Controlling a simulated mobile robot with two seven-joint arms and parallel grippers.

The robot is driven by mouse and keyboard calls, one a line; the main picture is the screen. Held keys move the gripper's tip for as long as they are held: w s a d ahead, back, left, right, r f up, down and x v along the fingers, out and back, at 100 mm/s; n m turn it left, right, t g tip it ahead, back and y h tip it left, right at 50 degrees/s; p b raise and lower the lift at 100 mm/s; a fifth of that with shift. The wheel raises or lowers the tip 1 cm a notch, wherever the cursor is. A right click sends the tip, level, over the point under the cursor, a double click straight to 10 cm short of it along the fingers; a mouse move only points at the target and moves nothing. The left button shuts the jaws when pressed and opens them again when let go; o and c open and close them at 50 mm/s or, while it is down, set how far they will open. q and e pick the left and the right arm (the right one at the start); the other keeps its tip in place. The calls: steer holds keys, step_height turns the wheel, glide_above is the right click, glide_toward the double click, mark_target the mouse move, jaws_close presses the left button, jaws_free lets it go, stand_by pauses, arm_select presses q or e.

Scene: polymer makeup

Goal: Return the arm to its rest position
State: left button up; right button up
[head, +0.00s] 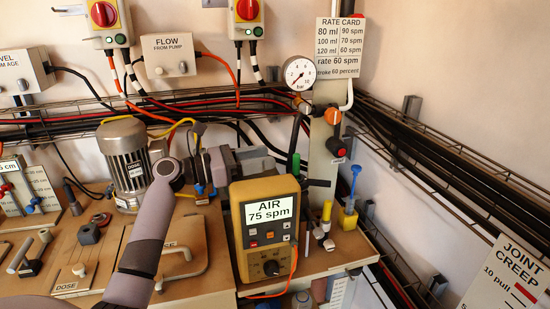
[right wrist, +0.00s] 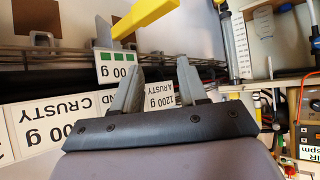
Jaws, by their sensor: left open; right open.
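My left arm (head: 150,235) comes up from the bottom left in the head view, over the tan bench top. My left gripper (head: 203,168) is partly hidden behind its own wrist among grey parts; it is open and I see nothing held. My right gripper (right wrist: 157,88) shows in the right wrist view with its two fingers apart and nothing between them. Printed labels (right wrist: 75,120) and a wire rail lie beyond its fingers. The right arm does not show in the head view.
A yellow meter (head: 266,235) reading "AIR 75 spm" stands right of my left arm. A grey motor (head: 127,165) stands left of it. A pressure gauge (head: 299,73), a cable tray (head: 450,150) and hanging cables line the walls. A yellow-handled item (right wrist: 145,17) is above my right fingers.

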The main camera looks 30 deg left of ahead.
arm_select(q)
steer(key=shift+s+f, duration=0.2)
steer(key=shift+f, duration=0.2)
steer(key=shift+r, duration=0.1)
